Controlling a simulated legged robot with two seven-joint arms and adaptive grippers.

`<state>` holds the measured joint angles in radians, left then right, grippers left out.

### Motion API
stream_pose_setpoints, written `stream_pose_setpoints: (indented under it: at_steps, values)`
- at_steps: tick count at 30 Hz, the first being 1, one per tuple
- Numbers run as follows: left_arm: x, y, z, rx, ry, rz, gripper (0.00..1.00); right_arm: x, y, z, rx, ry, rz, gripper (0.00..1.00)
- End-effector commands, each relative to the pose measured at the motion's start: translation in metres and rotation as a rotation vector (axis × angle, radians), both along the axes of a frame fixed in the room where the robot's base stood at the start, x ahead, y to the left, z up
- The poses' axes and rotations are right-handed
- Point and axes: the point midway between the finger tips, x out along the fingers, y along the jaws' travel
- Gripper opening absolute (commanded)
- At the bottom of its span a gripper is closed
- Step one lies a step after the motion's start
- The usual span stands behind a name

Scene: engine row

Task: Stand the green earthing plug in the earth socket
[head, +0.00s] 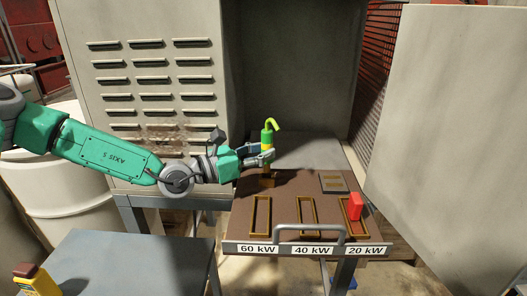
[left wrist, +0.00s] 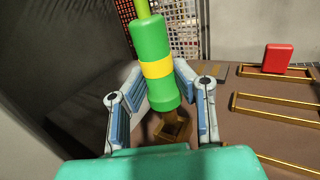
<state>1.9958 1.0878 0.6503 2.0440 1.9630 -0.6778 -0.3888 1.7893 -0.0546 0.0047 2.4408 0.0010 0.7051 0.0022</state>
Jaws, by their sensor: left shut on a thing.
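The green earthing plug (head: 268,139) has a yellow band and a light green bent top. My left gripper (head: 262,154) is shut on it and holds it close to upright over the brown panel. In the left wrist view the plug (left wrist: 152,65) stands between the two fingers (left wrist: 157,97) and leans slightly. The earth socket (left wrist: 174,132), a small square brass-coloured frame, is right below the plug's lower end, and it also shows in the head view (head: 268,180). I cannot tell whether the plug's tip is inside it. My right gripper is not in view.
The brown panel (head: 284,192) has brass slots labelled 60 kW, 40 kW and 20 kW. A red block (head: 355,206) stands at the 20 kW slot. A handle (head: 310,228) runs along the front edge. A grey cabinet (head: 150,60) is behind my arm, and an open grey door (head: 450,120) is at right.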

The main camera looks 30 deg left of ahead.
Motion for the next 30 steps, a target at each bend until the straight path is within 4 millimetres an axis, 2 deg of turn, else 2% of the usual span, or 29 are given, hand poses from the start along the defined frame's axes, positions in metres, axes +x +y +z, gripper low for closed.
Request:
stream_pose_setpoints:
  at_steps: [14,30]
  values:
    - [0.0,0.0,0.0,-0.001,-0.001,0.0,0.0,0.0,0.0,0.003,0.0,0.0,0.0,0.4]
    - [0.0,0.0,-0.013,0.0,0.0,0.0,0.0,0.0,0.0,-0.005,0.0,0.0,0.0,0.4]
